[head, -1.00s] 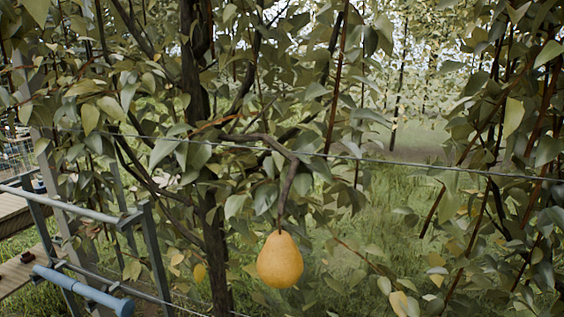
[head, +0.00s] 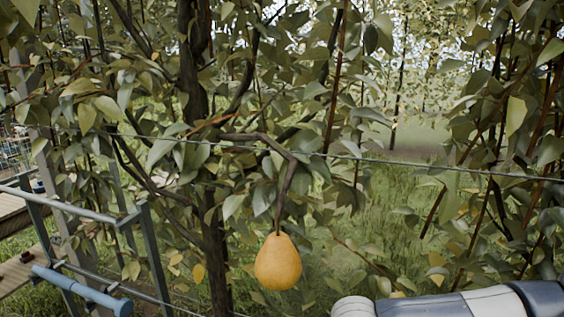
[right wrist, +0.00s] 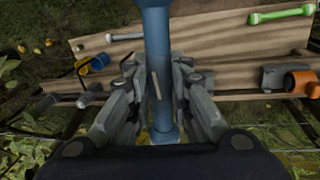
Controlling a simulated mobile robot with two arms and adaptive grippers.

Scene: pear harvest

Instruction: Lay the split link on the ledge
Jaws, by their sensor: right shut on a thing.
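My right gripper (right wrist: 157,70) is shut on a long blue bar (right wrist: 157,32) in the right wrist view. The bar runs lengthwise between the fingers, with a collar at its near end. A pale slanted mark shows on its side; I take it for the split link. Beyond and below it lies a plank ledge (right wrist: 215,50) of pale wood. The bar passes across the planks in the picture; whether it touches them I cannot tell. My left gripper is not in view.
On the planks lie a grey link (right wrist: 125,37), a green link (right wrist: 280,13), a blue ring (right wrist: 95,64) and an orange cylinder (right wrist: 301,83). In the head view a pear (head: 278,262) hangs below a wire (head: 400,162), and another blue bar (head: 82,290) lies left.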

